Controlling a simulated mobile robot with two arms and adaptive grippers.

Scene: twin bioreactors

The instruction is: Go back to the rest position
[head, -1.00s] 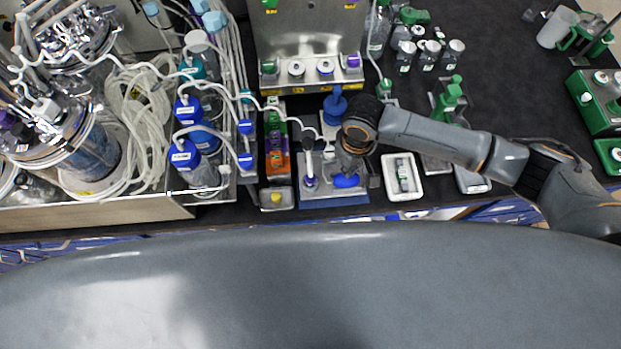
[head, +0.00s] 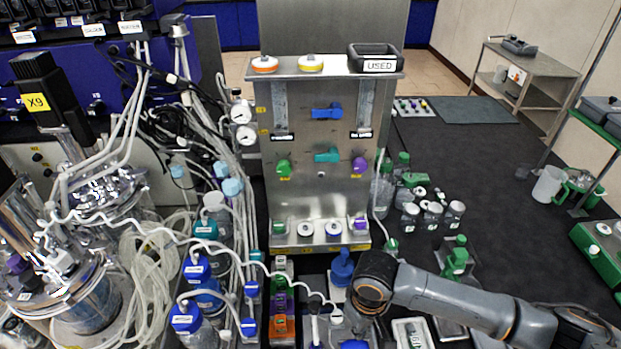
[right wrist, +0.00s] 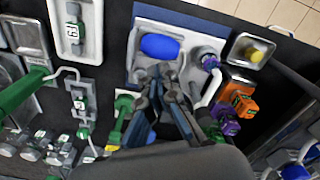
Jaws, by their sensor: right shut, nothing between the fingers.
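My right gripper (right wrist: 160,75) is shut and empty. In the right wrist view its fingertips are just short of a blue oval part (right wrist: 160,47) on a grey block (right wrist: 142,30); whether they touch it I cannot tell. In the head view my right arm comes in from the right, and its gripper (head: 358,326) points down at the bottom edge. The same blue part (head: 354,345) is partly cut off below it. My left gripper is in no view.
A steel panel (head: 320,110) with coloured valves stands behind the gripper. Bottles with blue caps (head: 197,268), tubing and glass vessels crowd the left. The dark bench (head: 500,200) farther right has clear room.

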